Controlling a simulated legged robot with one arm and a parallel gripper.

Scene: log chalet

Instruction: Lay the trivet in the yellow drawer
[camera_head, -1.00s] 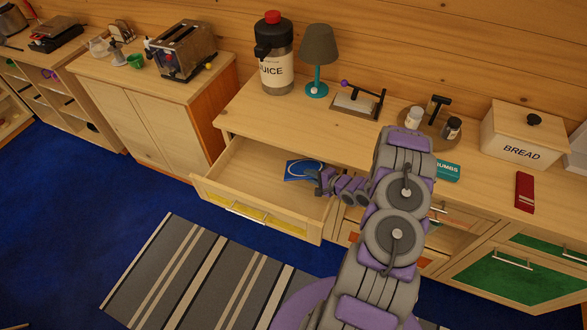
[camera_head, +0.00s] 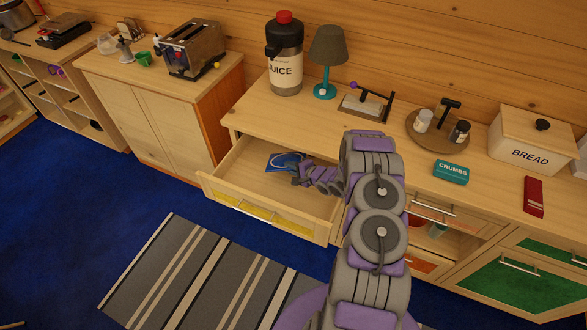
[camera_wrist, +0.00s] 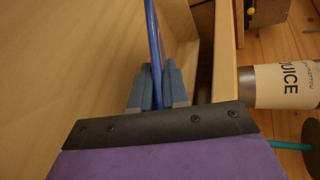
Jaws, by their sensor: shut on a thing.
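The yellow drawer (camera_head: 268,213) is pulled open below the counter, its front showing yellow panels. The trivet (camera_head: 282,160) is a flat blue piece with a pale ring, seen over the back part of the open drawer. My gripper (camera_head: 300,174) is at its right edge. In the wrist view, my gripper (camera_wrist: 158,88) is shut on the trivet (camera_wrist: 153,45), which shows edge-on as a thin blue strip between the fingers. The drawer's wooden inside lies beyond it. I cannot tell whether the trivet touches the drawer floor.
On the counter above stand a juice dispenser (camera_head: 285,60), a teal lamp (camera_head: 326,55), a round tray (camera_head: 425,140) with jars, a crumbs box (camera_head: 451,172) and a bread box (camera_head: 525,145). Green drawers (camera_head: 510,270) are at lower right. A striped rug (camera_head: 200,270) lies on the floor.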

